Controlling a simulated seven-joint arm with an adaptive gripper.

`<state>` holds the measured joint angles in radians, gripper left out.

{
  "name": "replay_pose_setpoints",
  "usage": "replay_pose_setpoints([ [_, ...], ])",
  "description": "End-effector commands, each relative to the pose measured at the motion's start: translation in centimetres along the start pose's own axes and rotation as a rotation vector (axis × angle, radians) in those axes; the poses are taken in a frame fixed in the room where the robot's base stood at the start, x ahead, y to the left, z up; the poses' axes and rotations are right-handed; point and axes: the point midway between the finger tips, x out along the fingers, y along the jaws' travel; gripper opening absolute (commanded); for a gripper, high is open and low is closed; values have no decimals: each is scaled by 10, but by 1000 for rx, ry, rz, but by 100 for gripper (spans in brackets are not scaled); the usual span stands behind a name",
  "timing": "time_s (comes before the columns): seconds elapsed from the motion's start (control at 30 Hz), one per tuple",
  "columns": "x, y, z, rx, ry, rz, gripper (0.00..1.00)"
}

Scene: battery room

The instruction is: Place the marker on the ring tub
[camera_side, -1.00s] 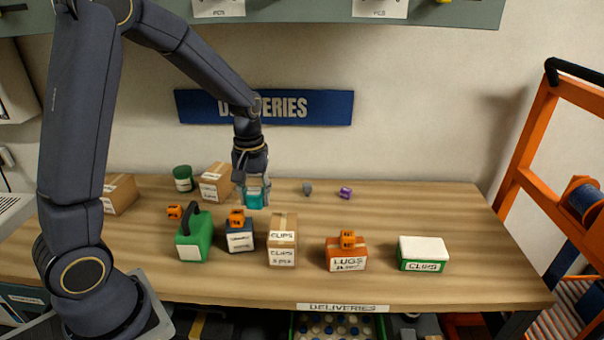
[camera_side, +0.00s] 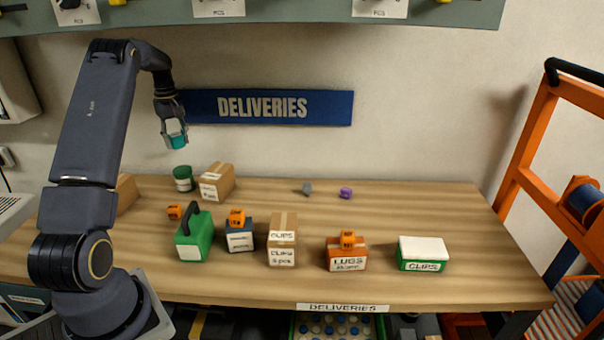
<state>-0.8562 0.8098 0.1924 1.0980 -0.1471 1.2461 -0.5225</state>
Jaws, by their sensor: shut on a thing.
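My gripper (camera_side: 173,134) is shut on a small teal block (camera_side: 177,142), which may be the marker. It holds the block high in the air at the left, in front of the wall. A round dark green tub (camera_side: 183,172) with a white label stands below it at the back left of the bench. Its label is too small to read, so I cannot tell if it is the ring tub. The block is well apart from the tub. The fingers partly hide the block.
A cardboard box (camera_side: 216,182) stands just right of the tub. In front are a green handled case (camera_side: 194,240), a blue box (camera_side: 239,238), a CLIPS carton (camera_side: 283,240), a LUGS box (camera_side: 346,258) and a white-lidded box (camera_side: 423,250). Orange cubes sit among them. The bench's right end is clear.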

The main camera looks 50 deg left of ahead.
Motion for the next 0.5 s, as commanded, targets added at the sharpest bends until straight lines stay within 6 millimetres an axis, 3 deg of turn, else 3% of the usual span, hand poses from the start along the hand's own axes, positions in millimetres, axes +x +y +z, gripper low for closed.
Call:
replay_pose_setpoints([
  [0.5, 74, -4, -5, -12, -3, -1, 7],
])
